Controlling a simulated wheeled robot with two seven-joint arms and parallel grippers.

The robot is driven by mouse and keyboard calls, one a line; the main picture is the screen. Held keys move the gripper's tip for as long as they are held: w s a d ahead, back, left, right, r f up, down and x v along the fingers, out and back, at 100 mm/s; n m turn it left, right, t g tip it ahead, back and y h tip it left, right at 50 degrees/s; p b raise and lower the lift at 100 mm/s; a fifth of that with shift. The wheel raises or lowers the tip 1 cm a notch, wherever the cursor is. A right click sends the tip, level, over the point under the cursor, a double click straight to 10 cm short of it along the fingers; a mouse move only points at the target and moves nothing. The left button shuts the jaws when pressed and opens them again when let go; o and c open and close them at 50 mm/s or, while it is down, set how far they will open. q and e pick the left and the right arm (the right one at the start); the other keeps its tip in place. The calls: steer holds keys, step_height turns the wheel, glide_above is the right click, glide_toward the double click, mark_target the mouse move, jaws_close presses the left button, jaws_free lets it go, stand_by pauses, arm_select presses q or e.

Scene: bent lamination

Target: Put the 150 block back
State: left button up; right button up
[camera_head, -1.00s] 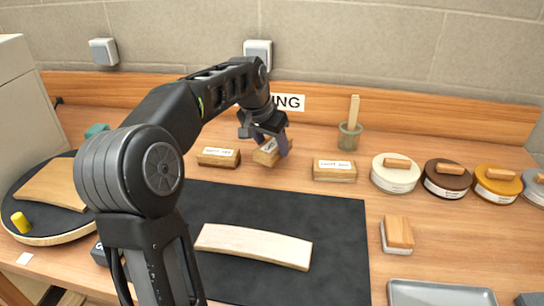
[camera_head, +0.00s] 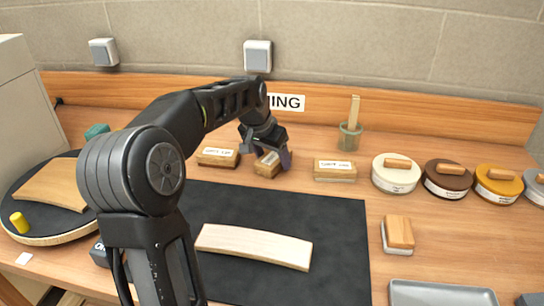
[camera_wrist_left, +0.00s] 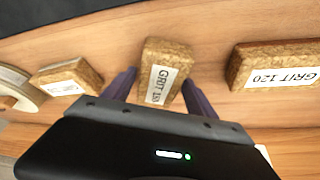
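The 150 block (camera_head: 267,164) is a small cork-brown block with a white label. It sits on the wooden bench, slightly turned, between two similar blocks. In the left wrist view its label reads GRIT 150 (camera_wrist_left: 163,78). My left gripper (camera_head: 274,156) is low over it, with one purple finger on either side; the wrist view also shows this gripper (camera_wrist_left: 160,77). A narrow gap shows between the left finger and the block, so the fingers look open around it. The GRIT 120 block (camera_wrist_left: 275,66) is left of it in the head view (camera_head: 218,157). Another block (camera_head: 335,170) is to its right.
A black mat (camera_head: 340,235) with a pale curved wood piece (camera_head: 254,246) lies in front. Several round tins, such as the white one (camera_head: 396,175), stand to the right. A glass jar (camera_head: 349,137) with a stick is behind. A wood-handled block (camera_head: 398,233) lies right of the mat.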

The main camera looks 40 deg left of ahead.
arm_select(q)
steer(key=shift+o, duration=0.9)
steer(key=shift+r, duration=0.15)
steer(key=v, duration=1.2)
steer(key=shift+p, duration=0.3)
